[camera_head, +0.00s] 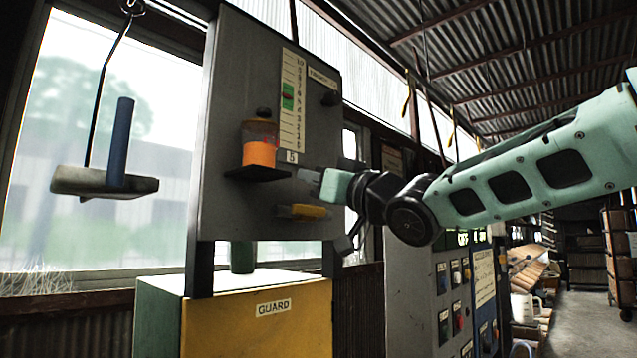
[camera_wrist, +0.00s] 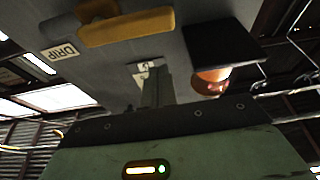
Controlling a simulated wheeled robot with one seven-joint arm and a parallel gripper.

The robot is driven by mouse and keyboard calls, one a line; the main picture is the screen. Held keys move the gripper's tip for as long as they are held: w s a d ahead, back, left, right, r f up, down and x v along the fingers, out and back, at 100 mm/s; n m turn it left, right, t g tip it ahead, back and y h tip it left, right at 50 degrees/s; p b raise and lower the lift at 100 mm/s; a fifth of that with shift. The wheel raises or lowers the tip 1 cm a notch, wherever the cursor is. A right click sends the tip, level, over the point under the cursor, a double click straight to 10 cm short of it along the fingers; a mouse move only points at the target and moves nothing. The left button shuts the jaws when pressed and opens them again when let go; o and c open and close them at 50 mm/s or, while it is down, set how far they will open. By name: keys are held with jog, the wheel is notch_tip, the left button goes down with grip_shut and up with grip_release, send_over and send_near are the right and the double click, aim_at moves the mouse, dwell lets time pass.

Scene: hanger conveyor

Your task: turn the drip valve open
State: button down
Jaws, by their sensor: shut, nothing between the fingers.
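The drip valve shows as a yellow-orange lever (camera_head: 304,211) low on the grey panel (camera_head: 228,90), lying about level in the head view. In the wrist view the lever (camera_wrist: 125,26) is at the upper left, next to a DRIP label (camera_wrist: 60,52). My gripper (camera_head: 309,174) is in front of the panel, above the lever and apart from it. In the wrist view my gripper's fingers (camera_wrist: 155,88) are together and empty, pointing at the panel. My wrist hides part of the panel's right side in the head view.
A cup of orange liquid (camera_head: 259,152) stands on a black shelf (camera_head: 257,174) left of my gripper. A scale with a green band (camera_head: 289,97) is above. A hanger (camera_head: 100,181) carrying a blue cylinder (camera_head: 121,142) hangs at left. A yellow GUARD box (camera_head: 257,318) is below.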

jog(key=b+v, duration=0.3)
jog(key=v, duration=0.7)
jog(key=shift+s, duration=0.1)
jog(key=s+d+f+m+g+h, duration=0.15)
jog(key=f+h, duration=0.45)
jog(key=f, duration=0.8)
jog(key=s+d+f+m+g+h, duration=0.1)
jog(key=s+f+m+g+h, duration=0.3)
jog(key=f, duration=1)
jog(key=s+d+f+n+g+h, duration=0.1)
jog(key=s+d+f+g+h, duration=0.2)
jog(key=s+f, duration=0.5)
jog(key=s+d+f+n+g+h+p, duration=0.1)
jog(key=s+d+f+g+h, duration=0.2)
jog(key=s+d+f, duration=0.4)
jog(key=s+f+g, duration=0.1)
jog(key=s+f, duration=0.1)
jog(key=s, duration=0.4)
jog(key=shift+s+f+g+h, duration=0.3)
jog(key=shift+s+g+h, duration=0.05)
jog(key=shift+h, duration=0.05)
